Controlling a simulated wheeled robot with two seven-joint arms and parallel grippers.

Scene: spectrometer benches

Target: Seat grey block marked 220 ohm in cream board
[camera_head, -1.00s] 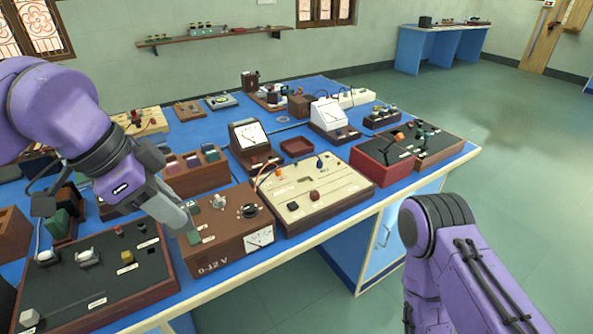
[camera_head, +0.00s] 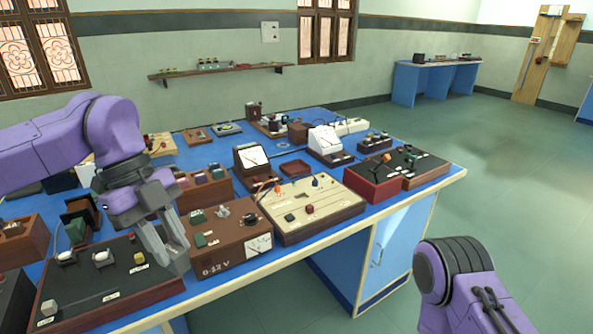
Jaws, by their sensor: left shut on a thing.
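The cream board (camera_head: 325,207) lies on the blue bench right of the brown 0-12 V box, with a dark square spot near its left side and several knobs on top. My left gripper (camera_head: 177,262) points down over the right end of the black panel, left of the brown box and apart from the cream board. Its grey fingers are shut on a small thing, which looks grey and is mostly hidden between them. No 220 ohm marking can be read. My right arm shows at the lower right, its gripper out of view.
The brown 0-12 V box (camera_head: 226,252) stands between my left gripper and the cream board. The black panel (camera_head: 95,279) lies below the gripper. A red-brown box (camera_head: 375,186) and a white meter (camera_head: 326,140) stand beyond the board.

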